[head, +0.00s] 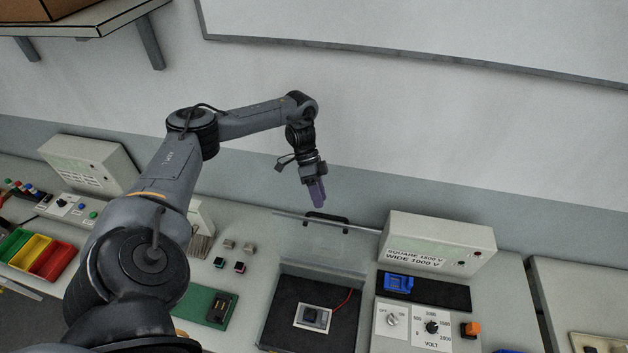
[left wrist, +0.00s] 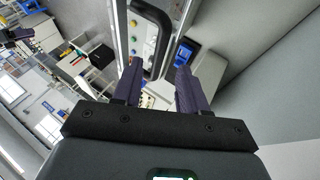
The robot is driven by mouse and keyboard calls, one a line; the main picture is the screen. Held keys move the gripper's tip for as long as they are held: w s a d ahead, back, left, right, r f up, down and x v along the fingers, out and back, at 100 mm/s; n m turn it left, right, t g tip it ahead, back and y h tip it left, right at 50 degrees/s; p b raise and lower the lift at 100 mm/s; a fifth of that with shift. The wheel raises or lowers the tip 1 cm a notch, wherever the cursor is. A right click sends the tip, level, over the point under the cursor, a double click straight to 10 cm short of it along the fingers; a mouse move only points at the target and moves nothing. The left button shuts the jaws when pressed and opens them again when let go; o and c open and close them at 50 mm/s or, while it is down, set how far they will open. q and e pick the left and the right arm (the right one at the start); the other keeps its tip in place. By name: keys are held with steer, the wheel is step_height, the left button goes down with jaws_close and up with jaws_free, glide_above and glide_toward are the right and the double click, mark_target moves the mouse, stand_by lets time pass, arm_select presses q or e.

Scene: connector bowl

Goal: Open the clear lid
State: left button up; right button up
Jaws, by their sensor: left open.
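The clear lid (head: 325,250) appears raised, standing up at the back of the dark test box (head: 268,318). Its black handle (head: 327,219) is on the upper edge. My left gripper (head: 318,203), with purple fingers, points down just above the handle. In the left wrist view the fingers of the left gripper (left wrist: 160,66) are apart, and the black handle (left wrist: 158,28) runs into the space between them. I cannot tell whether either finger touches it. My right gripper is not in view.
Inside the box lie a white-framed part (head: 313,318) and a red wire. To its right are a labelled meter box (head: 437,243), a blue connector (head: 398,283) and a knob panel (head: 412,328). A green board (head: 205,306) and coloured bins (head: 38,254) are left. A wall is behind.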

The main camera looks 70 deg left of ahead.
arm_select(q)
steer(key=shift+p+v, duration=0.4)
steer(key=shift+v, duration=2)
